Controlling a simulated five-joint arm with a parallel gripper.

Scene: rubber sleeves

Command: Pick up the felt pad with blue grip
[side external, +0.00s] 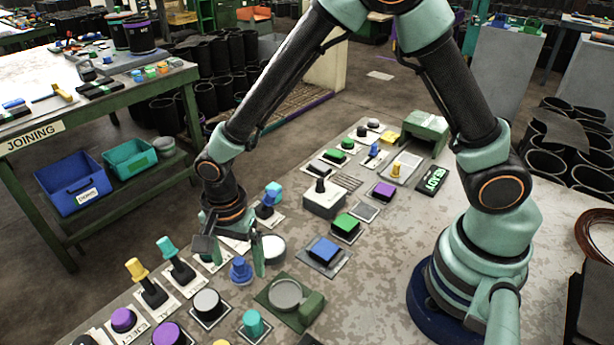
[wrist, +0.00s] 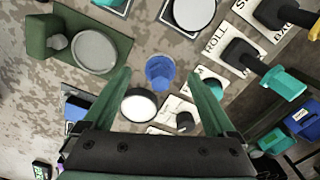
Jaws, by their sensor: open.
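A small blue round piece with a knob-like grip (side external: 240,271) stands on the table below my gripper; it looks like the felt pad with blue grip, though its underside is hidden. In the wrist view the blue piece (wrist: 160,72) shows between the fingertips, with a gap on each side. My gripper (side external: 237,266) is open and empty, pointing down, with one finger on each side of the blue piece. Both fingers also show in the wrist view (wrist: 160,76). I cannot tell exactly how high the fingertips are above the table.
A white-topped round piece (side external: 271,249) stands close beside the right finger. A green fixture with a grey disc (side external: 288,297) lies in front. Levers, including a teal-handled one (side external: 174,257), and purple buttons stand to the left. A blue square button (side external: 324,250) is at right. Bare table lies further right.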

